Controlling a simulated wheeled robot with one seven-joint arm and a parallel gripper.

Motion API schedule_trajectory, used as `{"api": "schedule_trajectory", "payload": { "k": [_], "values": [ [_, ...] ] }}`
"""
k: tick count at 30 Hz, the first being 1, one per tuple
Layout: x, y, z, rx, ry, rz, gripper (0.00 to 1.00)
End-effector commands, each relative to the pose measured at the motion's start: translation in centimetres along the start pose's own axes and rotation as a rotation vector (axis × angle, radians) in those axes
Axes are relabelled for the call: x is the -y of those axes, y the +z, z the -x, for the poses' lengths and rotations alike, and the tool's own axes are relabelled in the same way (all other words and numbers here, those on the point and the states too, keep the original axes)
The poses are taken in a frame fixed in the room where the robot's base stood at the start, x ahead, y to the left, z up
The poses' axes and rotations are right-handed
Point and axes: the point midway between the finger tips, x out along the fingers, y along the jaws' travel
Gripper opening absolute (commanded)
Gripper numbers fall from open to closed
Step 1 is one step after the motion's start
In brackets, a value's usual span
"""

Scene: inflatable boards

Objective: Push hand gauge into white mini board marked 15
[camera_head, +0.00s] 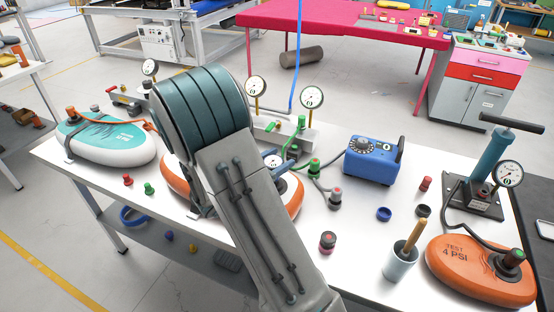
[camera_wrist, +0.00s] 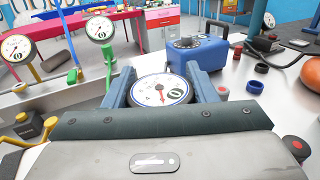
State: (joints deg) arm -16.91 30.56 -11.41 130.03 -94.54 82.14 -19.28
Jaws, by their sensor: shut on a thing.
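My gripper (camera_wrist: 160,76) has its two blue fingers on either side of a round hand gauge (camera_wrist: 160,92) with a white dial and red needle, and is shut on it. In the head view the gauge (camera_head: 272,160) shows just right of my arm, above an orange board (camera_head: 292,196) that my arm partly hides.
A blue box with a dial (camera_head: 373,160) stands right of the gauge. Upright gauges on stands (camera_head: 312,97) are behind. An orange board marked 4 PSI (camera_head: 470,275), a pump (camera_head: 492,150) and a cup (camera_head: 400,265) occupy the right. Small caps and hoses lie about.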

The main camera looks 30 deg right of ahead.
Motion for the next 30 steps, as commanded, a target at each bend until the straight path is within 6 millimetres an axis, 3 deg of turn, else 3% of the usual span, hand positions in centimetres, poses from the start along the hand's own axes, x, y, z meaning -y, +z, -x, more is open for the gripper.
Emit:
{"api": "schedule_trajectory", "payload": {
  "k": [3,4,6,18,23,30],
  "values": [
    [0.0,-0.4,0.0,0.0,0.0,0.0,0.26],
    [0.0,-0.2,0.0,0.0,0.0,0.0,0.6],
    [0.0,-0.2,0.0,0.0,0.0,0.0,0.77],
    [-0.1,-0.3,0.9,-0.001,0.003,-0.001,0.77],
    [-0.1,-0.4,3.8,-0.001,0.006,-0.001,0.77],
    [-0.1,-0.4,9.4,0.0,0.006,-0.001,0.77]
  ]
}}
